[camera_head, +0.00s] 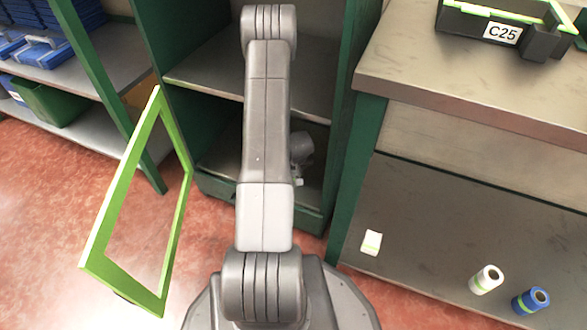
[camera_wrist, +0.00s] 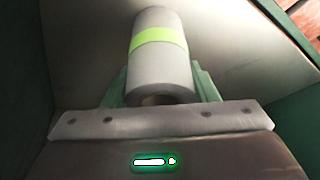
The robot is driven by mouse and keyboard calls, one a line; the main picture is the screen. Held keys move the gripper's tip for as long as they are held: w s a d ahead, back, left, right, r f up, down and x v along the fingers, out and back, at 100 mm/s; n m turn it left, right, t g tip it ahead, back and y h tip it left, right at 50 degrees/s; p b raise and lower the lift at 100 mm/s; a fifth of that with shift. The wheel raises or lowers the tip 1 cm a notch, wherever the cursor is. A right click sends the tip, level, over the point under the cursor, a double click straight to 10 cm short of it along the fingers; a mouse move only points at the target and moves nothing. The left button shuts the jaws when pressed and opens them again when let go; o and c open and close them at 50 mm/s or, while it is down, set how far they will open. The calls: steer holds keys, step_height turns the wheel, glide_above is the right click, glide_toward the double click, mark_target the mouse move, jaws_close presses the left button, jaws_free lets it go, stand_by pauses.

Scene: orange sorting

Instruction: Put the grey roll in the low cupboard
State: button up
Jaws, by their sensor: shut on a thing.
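The grey roll (camera_wrist: 161,62), with a bright green band round it, is held in my gripper (camera_wrist: 161,84) in the wrist view. The two green fingers are shut on its sides. Pale grey and dark green panels lie around the roll there. In the head view the low cupboard (camera_head: 216,187) is the green-framed lower compartment, with its green-edged glass door (camera_head: 122,190) swung open to the left. My arm reaches into this compartment and hides much of it. The roll cannot be made out in the head view.
A grey shelf board (camera_head: 200,78) closes the cupboard off above. On the right bench's lower shelf (camera_head: 420,225) stand a white roll (camera_head: 486,280), a blue roll (camera_head: 531,300) and a small white box (camera_head: 371,243). A black crate marked C25 (camera_head: 500,32) sits on top.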

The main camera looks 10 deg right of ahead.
steer(key=shift+f, duration=0.15)
steer(key=o, duration=1)
steer(key=shift+r, duration=0.3)
steer(key=p+v, duration=0.3)
steer(key=v, duration=0.4)
steer(key=shift+s+r, duration=0.1)
steer(key=shift+s, duration=0.05)
